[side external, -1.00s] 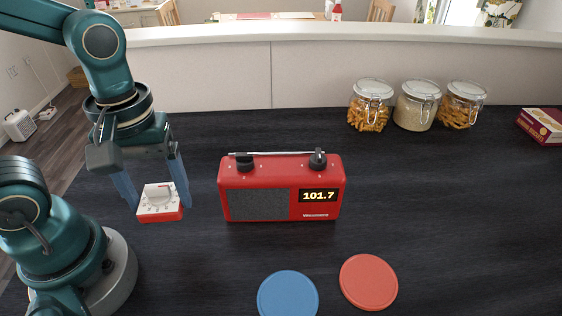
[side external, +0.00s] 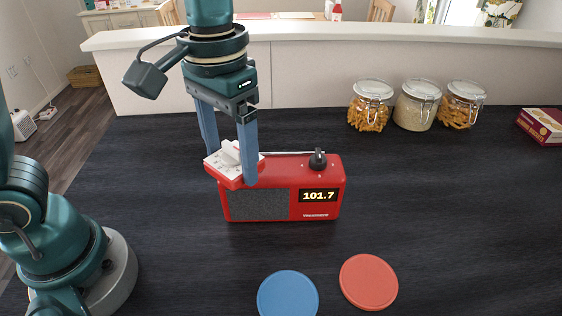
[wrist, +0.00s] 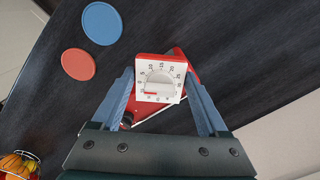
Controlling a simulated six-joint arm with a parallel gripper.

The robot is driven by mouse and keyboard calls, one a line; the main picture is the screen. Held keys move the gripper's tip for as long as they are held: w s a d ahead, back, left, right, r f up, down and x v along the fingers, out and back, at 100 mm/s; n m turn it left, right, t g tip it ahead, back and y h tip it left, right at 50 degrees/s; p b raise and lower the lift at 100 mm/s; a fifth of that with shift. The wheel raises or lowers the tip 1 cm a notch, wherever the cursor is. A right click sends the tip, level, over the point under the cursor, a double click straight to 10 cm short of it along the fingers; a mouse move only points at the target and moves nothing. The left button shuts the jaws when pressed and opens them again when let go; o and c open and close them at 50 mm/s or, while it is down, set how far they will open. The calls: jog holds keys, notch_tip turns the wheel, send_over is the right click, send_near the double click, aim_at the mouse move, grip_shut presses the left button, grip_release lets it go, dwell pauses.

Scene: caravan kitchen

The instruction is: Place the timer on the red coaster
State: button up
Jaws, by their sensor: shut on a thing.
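The timer (side external: 229,163) is white-faced with a red base and a dial. My gripper (side external: 232,170) is shut on it and holds it up, tilted, in front of the radio's left part in the side view. In the wrist view the timer (wrist: 160,79) sits between the two blue fingers (wrist: 160,95). The red coaster (side external: 368,282) lies flat and bare on the dark counter, to the right of a blue coaster (side external: 288,296). The red coaster also shows at the left of the wrist view (wrist: 78,64).
A red radio (side external: 285,203) stands on the counter close to the held timer, partly hidden by it. Glass jars (side external: 415,105) and a dark red box (side external: 542,125) stand at the back right. The counter around the red coaster is clear, except for the blue coaster.

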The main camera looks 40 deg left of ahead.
jog(key=w+d+f+m, duration=0.2)
jog(key=w+d+m, duration=0.25)
jog(key=d, duration=0.35)
jog(key=m, duration=0.5)
send_near(347, 282)
jog(key=shift+n, duration=0.25)
jog(key=shift+f, duration=3.05)
jog(key=shift+f, duration=0.15)
jog(key=o, duration=1.6)
